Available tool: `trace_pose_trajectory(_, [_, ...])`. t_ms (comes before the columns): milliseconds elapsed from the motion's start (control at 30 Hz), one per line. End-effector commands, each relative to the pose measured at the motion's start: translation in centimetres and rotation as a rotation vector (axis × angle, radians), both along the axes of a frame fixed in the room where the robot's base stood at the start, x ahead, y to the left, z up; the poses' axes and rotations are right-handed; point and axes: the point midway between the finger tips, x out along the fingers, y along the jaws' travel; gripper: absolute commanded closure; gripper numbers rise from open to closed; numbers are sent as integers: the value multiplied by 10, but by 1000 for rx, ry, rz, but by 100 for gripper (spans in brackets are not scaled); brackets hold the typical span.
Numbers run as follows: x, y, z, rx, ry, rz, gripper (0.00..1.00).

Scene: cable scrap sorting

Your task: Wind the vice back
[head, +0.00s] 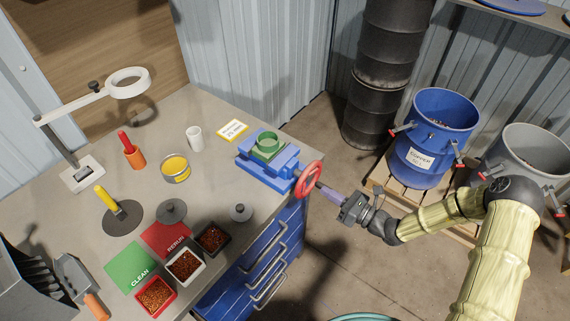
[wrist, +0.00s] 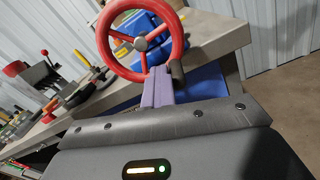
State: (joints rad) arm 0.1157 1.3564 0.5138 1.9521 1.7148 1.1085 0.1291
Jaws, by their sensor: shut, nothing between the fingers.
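The blue vice (head: 268,163) stands at the right edge of the workbench, with a green ring-shaped piece (head: 268,144) at its jaws. Its red handwheel (head: 309,180) faces out past the bench edge towards my gripper. In the wrist view the red handwheel (wrist: 104,46) fills the upper middle, with a grey hub, spokes and a dark grip knob (wrist: 177,73) at its lower right rim. My gripper (head: 322,187) has purple fingers, shut and empty, with tips at the wheel's lower right rim beside the knob. I cannot tell whether they touch it. The fingers also show in the wrist view (wrist: 157,84).
The workbench (head: 215,104) holds a magnifier lamp (head: 128,83), a yellow tin (head: 175,168), a white cup (head: 194,138) and small trays of scrap (head: 184,265). Blue drawers (head: 262,265) lie below the vice. A blue copper drum (head: 432,140) stands behind my arm.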

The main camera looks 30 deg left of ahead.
Motion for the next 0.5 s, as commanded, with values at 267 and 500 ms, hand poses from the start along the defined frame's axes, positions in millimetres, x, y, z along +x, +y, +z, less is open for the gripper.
trace_pose_trajectory(267, [28,-6,13,-33,3,-26,100])
trace_pose_trajectory(500, [34,-6,43,-28,0,-28,100])
